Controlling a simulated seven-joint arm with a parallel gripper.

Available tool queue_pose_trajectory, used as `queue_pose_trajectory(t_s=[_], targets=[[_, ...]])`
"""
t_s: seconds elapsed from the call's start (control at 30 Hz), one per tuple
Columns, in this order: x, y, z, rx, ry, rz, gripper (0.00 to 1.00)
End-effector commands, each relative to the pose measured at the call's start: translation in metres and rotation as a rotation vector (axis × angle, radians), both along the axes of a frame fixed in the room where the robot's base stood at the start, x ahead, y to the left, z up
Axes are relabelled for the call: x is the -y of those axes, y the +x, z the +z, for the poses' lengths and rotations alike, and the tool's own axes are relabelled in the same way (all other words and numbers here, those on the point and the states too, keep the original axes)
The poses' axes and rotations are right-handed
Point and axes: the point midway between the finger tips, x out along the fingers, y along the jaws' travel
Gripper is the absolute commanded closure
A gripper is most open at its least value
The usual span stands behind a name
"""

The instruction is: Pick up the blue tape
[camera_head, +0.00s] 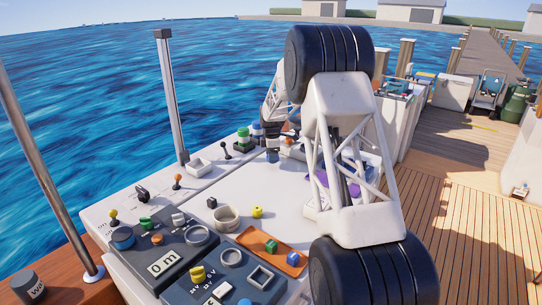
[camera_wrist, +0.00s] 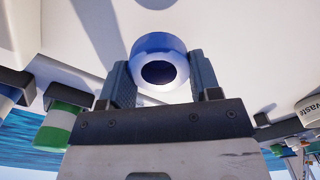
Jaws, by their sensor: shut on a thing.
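The blue tape (camera_wrist: 159,60) is a short blue ring with a dark hole, seen in the wrist view between the two fingers of my gripper (camera_wrist: 161,78). The fingers touch it from both sides, so my gripper is shut on it. In the head view my gripper (camera_head: 272,143) is at the far part of the white hatch top, with a small patch of the blue tape (camera_head: 272,156) below it. I cannot tell whether the tape is clear of the surface.
A green and white cylinder (camera_head: 243,136) stands just left of my gripper. A white open box (camera_head: 199,167) and small levers are nearer. An orange tray (camera_head: 285,258) and dark panels with rings lie in front. Water borders the left; a wooden deck (camera_head: 475,225) is right.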

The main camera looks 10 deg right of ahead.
Motion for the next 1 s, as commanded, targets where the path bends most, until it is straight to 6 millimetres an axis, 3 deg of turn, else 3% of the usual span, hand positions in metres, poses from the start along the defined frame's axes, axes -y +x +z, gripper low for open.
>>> queue_pose_trajectory(t_s=[0.7,1.0], targets=[[0.002,-0.099,0.01,0.001,0.0,0.0,0.66],[0.002,-0.126,0.011,0.0,0.0,0.0,0.66]])
